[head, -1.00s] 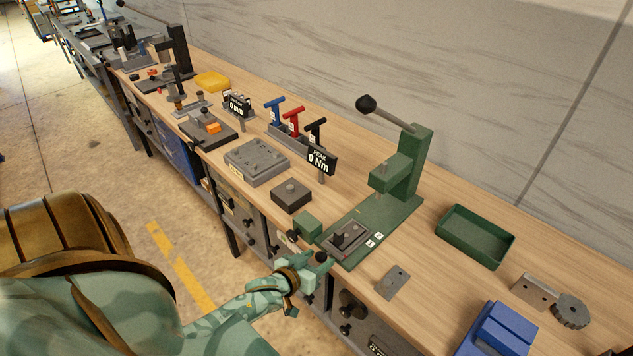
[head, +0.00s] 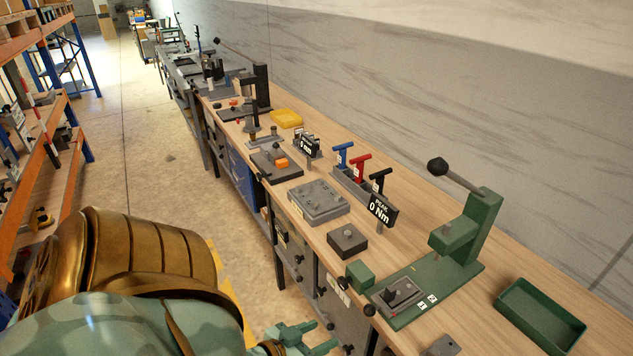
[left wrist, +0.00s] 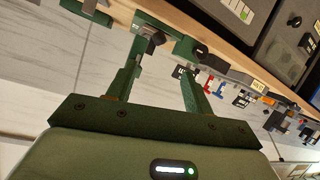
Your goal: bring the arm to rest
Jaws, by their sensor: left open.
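My left arm comes in along the bottom of the head view, and my left gripper (head: 308,342) is low beside the bench's front edge, over the floor side. Its jaws are open, with nothing seen between them. In the left wrist view the two green fingers (left wrist: 160,75) stand apart, with the bench upside down beyond them. My left gripper is apart from the green arbor press (head: 470,235) and the small green block (head: 360,275). My right gripper is not in view.
The wooden bench (head: 415,220) carries a green tray (head: 540,318), a dark square block (head: 347,240), a grey plate (head: 318,202) and T-handled tools (head: 360,168). An orange-and-blue shelf (head: 75,140) stands at the left. The floor aisle (head: 160,170) is clear.

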